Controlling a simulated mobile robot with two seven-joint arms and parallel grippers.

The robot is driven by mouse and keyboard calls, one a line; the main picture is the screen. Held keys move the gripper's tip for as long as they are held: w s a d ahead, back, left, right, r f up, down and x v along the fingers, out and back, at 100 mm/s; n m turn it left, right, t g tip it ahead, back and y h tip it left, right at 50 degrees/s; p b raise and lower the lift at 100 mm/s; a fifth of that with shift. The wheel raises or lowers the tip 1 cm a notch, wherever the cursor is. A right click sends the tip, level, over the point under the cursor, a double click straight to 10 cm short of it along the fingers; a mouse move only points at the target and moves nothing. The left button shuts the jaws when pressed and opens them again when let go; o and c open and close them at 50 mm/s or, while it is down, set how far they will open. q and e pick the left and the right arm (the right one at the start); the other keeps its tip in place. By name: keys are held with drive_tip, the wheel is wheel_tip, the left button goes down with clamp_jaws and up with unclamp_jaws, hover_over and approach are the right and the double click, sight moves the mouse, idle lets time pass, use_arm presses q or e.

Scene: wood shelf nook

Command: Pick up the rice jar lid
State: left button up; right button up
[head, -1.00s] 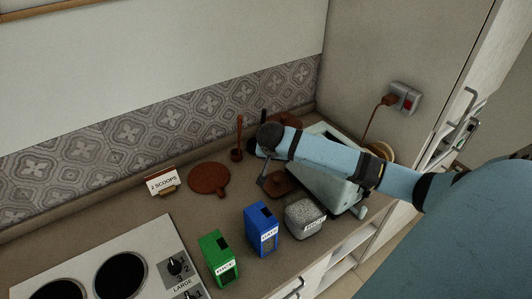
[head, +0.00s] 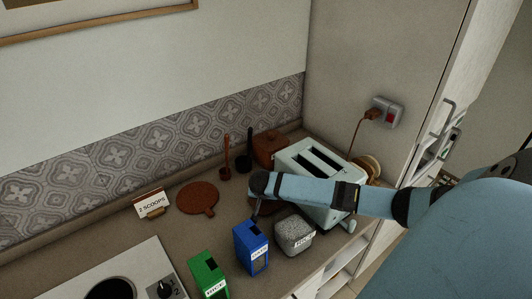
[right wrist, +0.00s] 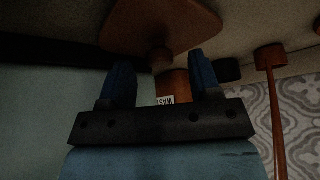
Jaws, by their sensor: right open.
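A flat brown lid with a round knob (right wrist: 160,22) lies on the counter in the right wrist view, which appears upside down. In the head view my right arm covers most of this lid (head: 267,209), beside the toaster. My right gripper (right wrist: 160,62) is open and empty, and the knob shows between its two blue fingers without clear contact. In the head view the gripper (head: 256,212) hangs low by the lid. A grey speckled jar (head: 294,232) with a hard-to-read label stands in front of the lid. My left gripper is out of view.
A pale toaster (head: 318,163) stands close on the right. Blue (head: 250,246) and green (head: 207,275) boxes stand in front.

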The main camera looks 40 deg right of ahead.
drive_tip(key=shift+x, duration=0.95)
drive_tip(key=shift+c, duration=0.5)
drive_tip(key=c, duration=0.9)
drive_tip(key=shift+d+r, duration=0.1)
drive_tip(key=shift+r, duration=0.1)
